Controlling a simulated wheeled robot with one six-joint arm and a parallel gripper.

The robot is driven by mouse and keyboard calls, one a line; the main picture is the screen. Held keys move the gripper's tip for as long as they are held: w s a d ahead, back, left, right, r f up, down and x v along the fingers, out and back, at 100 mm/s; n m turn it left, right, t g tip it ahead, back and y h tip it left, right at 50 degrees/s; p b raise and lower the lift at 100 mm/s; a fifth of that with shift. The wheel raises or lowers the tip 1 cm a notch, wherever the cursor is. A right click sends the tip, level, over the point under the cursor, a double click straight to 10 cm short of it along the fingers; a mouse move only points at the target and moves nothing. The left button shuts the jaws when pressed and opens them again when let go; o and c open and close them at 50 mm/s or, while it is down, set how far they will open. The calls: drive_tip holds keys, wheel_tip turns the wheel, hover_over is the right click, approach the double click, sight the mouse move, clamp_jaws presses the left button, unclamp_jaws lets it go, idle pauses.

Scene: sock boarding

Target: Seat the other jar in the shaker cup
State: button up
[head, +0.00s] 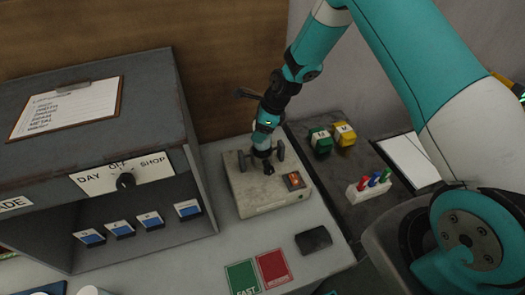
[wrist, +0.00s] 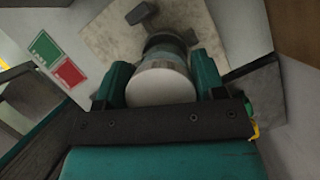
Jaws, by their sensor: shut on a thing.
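My gripper (wrist: 162,78) is shut on a jar (wrist: 160,85) with a round white lid. The jar's body is between the fingers. In the head view my gripper (head: 263,165) is low over the shaker (head: 265,202), a pale box. A dark round rim, seemingly the shaker cup (wrist: 164,42), shows just beyond the jar in the wrist view. I cannot tell whether the jar is inside it or only above it. In the head view the jar is mostly hidden by my gripper.
A green block (head: 320,142) and a yellow block (head: 343,135) stand on a dark mat at right, near a white rack (head: 371,188) of coloured pegs. A green card (head: 242,278) and red card (head: 273,267) lie in front. A grey cabinet (head: 95,120) stands left.

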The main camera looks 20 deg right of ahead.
wheel_tip(320, 180, down, 3)
drive_tip(key=shift+r+b, duration=0.2)
drive_tip(key=shift+b, duration=0.3)
wheel_tip(320, 180, down, 4)
drive_tip(key=b, duration=0.2)
drive_tip(key=shift+s+b, duration=0.15)
drive_tip(key=shift+b, duration=0.2)
drive_tip(key=c, duration=0.4)
drive_tip(key=shift+d+f, duration=0.1)
drive_tip(key=shift+c, duration=0.6)
drive_tip(key=o, duration=1.5)
drive_tip(key=shift+d+r, duration=0.2)
drive_tip(key=shift+o, duration=0.2)
drive_tip(key=shift+a, duration=0.2)
drive_tip(key=shift+r, duration=0.15)
